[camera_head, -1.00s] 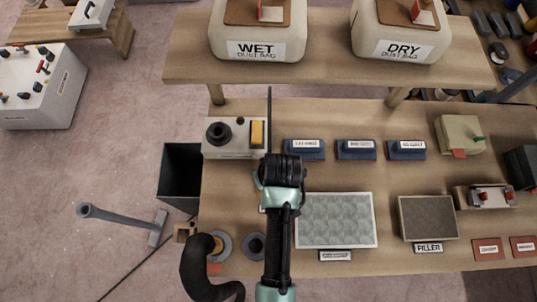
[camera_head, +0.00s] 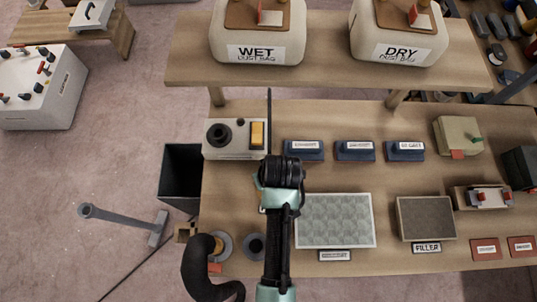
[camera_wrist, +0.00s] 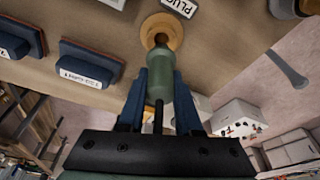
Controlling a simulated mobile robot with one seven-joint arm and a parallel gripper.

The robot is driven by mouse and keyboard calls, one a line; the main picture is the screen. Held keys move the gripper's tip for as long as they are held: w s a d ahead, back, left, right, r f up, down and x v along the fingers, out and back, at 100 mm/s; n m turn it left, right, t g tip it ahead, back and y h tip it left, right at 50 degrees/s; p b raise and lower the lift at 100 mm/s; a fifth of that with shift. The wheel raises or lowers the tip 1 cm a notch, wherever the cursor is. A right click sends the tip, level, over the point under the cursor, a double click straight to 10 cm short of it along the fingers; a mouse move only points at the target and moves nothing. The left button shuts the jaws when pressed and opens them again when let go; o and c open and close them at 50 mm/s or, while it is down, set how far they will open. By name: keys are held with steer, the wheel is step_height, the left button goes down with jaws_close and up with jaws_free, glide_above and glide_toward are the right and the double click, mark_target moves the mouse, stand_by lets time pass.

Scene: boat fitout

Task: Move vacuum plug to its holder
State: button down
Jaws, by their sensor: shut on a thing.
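The vacuum plug (camera_wrist: 176,82) looks like a dark green cylinder in the wrist view. My gripper (camera_wrist: 160,92) is shut on it, with one dark blue finger on each side. A round wooden holder (camera_wrist: 173,24) lies straight beyond the plug, beside a label reading PLUG (camera_wrist: 181,6). The plug's narrower far end overlaps the dark opening of the holder. I cannot tell whether it is inside or just in front. In the head view my arm's wrist covers the gripper, plug and holder.
A grey control box (camera_head: 233,139) stands left of my wrist, with a thin dark upright piece (camera_head: 269,112) beside it. Blue sanding blocks (camera_head: 303,151) lie to the right. A patterned panel (camera_head: 336,220) lies right of my arm. A black hose (camera_head: 204,277) curves at the front left.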

steer(key=shift+f+b, duration=1.4)
steer(key=shift+f, duration=0.7)
steer(key=c, duration=0.5)
jaws_free()
steer(key=shift+r, duration=0.1)
steer(key=b+v, duration=0.1)
steer(key=v, duration=1.2)
